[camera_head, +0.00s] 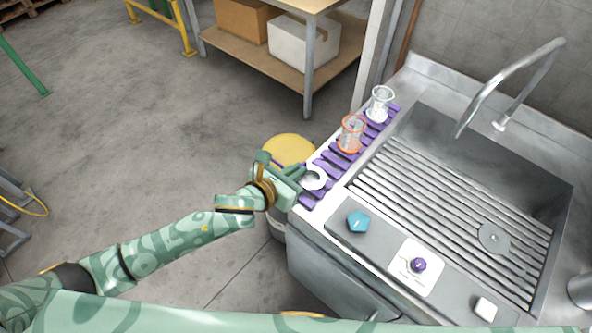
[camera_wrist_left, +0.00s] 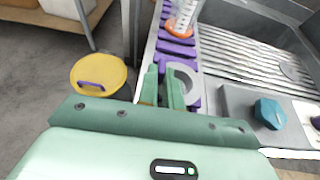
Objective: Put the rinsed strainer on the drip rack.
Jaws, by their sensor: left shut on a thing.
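The strainer (camera_head: 315,178) looks like a white ring with a grey middle. My left gripper (camera_head: 298,176) is shut on its left side, over the near end of the purple slatted drip rack (camera_head: 335,160). In the left wrist view the strainer (camera_wrist_left: 188,76) shows as a white arc just right of the green fingers (camera_wrist_left: 164,86), with rack slats (camera_wrist_left: 178,48) beyond it. I cannot tell whether the strainer touches the slats. My right gripper is not in view.
An orange-rimmed clear beaker (camera_head: 352,134) and a clear glass vessel (camera_head: 381,103) stand farther along the rack. The ribbed sink (camera_head: 440,200) lies to the right, with a blue knob (camera_head: 359,221) in front. A yellow-lidded bin (camera_head: 288,148) stands left of the counter.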

